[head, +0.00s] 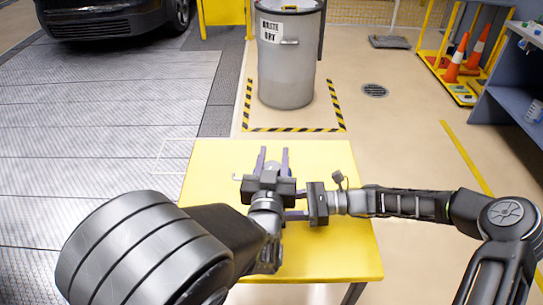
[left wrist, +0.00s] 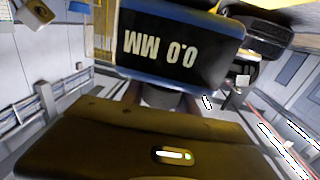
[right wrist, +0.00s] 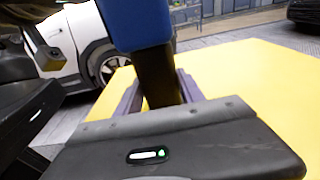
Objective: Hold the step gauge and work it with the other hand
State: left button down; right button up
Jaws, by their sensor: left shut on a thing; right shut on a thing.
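The step gauge (left wrist: 180,50) fills the top of the left wrist view. It has a blue rim and a dark face that reads "0.0 MM", upside down there. My left gripper (head: 273,157) is over the yellow table and shut on the gauge; the gauge is mostly hidden in the head view. In the right wrist view the gauge's blue part (right wrist: 140,22) stands above a dark stem (right wrist: 158,80). My right gripper (right wrist: 160,92) is shut on that stem. In the head view the right gripper comes in from the right, close beside the left one.
The yellow table (head: 335,250) is otherwise bare around the grippers. A grey waste drum (head: 288,75) stands on the floor behind it, inside striped tape. Orange cones (head: 457,60) on a yellow rack and a blue-grey shelf (head: 510,105) are at the right.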

pick_arm(q)
jog(key=c, duration=0.9)
grip_release()
notch_tip(320, 180, up, 10)
dwell(1.6)
pick_arm(e)
jog(key=o, duration=1.3)
